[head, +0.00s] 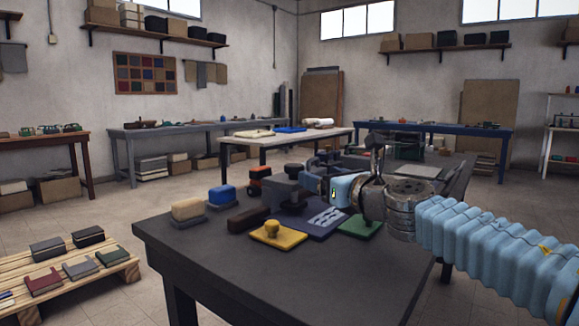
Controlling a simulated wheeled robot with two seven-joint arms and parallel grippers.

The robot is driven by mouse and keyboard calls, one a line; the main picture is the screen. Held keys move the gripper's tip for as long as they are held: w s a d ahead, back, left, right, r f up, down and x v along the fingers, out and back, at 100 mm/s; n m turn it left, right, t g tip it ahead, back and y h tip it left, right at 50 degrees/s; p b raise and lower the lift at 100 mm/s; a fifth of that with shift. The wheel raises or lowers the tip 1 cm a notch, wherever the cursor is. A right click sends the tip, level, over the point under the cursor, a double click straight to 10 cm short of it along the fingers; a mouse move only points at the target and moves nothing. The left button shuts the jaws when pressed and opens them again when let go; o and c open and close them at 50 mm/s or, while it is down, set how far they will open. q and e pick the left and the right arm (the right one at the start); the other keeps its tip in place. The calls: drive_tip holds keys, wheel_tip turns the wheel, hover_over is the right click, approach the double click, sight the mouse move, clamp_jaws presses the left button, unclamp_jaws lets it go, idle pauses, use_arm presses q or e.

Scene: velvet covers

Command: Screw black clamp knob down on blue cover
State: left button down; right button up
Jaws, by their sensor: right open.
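My right gripper (311,183) reaches in from the right at the end of the blue-sleeved arm. It is open, above the dark table beside a dark grey clamp-like block (283,190). A flat dark blue piece with pale silvery marks (322,219), which looks like the blue cover, lies on the table below the gripper. Whether the fingers touch anything is too small to tell. My left gripper is not in view.
On the dark table (290,285), a yellow pad with a knob (277,235), a green pad (360,227), a blue-topped block (222,194) and a beige-topped block (187,208) stand around. The table's front is clear. A pallet with books (120,273) is at lower left.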

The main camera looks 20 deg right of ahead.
sight(299, 168)
drive_tip(key=p+x, duration=0.2)
drive_tip(key=x, duration=0.9)
drive_tip(key=shift+w+a, duration=0.2)
drive_tip(key=shift+w, duration=0.2)
drive_tip(key=c, duration=1)
